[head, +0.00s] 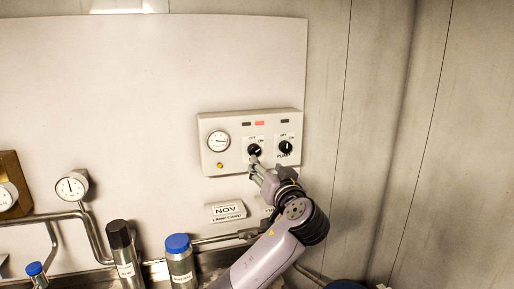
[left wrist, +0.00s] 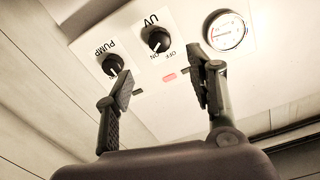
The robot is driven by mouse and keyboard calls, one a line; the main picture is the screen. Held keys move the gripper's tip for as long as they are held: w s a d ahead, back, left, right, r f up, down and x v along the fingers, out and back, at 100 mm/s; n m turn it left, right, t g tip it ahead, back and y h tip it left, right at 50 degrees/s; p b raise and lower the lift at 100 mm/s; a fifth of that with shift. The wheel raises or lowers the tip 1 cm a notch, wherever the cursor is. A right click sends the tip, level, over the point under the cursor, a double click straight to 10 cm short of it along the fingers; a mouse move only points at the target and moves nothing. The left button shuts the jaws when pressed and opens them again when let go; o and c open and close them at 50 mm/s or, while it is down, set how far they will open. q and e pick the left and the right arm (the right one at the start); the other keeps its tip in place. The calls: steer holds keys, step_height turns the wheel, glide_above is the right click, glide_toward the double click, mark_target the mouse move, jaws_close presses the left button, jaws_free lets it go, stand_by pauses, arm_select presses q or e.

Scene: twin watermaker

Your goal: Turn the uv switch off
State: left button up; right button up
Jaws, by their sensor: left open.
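The UV switch is a round black knob (head: 254,149) on the pale control panel (head: 210,161). In the left wrist view the UV knob (left wrist: 159,41) shows under its UV label, with ON and OFF marks beside it. Its pale pointer seems to face ON, but it is small. My left gripper (head: 255,161) is just below and in front of the UV knob in the head view and hides its lower edge. In the left wrist view its two fingers (left wrist: 164,82) are apart with nothing between them. I cannot tell whether they touch the panel. My right gripper is out of view.
The PUMP knob (head: 285,147) sits close to the right of the UV knob. A round gauge (head: 219,141) is on the panel's left, and a red light (head: 259,123) is above. Below stand a blue-capped canister (head: 180,262), a black-capped canister (head: 122,252) and pipes.

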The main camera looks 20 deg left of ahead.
mark_target(255, 153)
arm_select(q)
steer(key=p+x, duration=0.3)
steer(key=x, duration=0.4)
steer(key=shift+w+a+r, duration=0.15)
steer(key=shift+w+a, duration=0.1)
steer(key=shift+a, duration=0.05)
steer(key=shift+p+x, duration=0.4)
steer(key=shift+x, duration=0.45)
steer(key=shift+w+a+f, duration=0.25)
steer(key=shift+w, duration=0.2)
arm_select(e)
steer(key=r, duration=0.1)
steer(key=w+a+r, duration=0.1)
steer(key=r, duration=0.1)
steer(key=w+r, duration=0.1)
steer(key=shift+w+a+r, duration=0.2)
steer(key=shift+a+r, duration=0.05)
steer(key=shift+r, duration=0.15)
arm_select(q)
steer(key=shift+d, duration=0.1)
steer(key=shift+c, duration=0.6)
steer(key=c, duration=1)
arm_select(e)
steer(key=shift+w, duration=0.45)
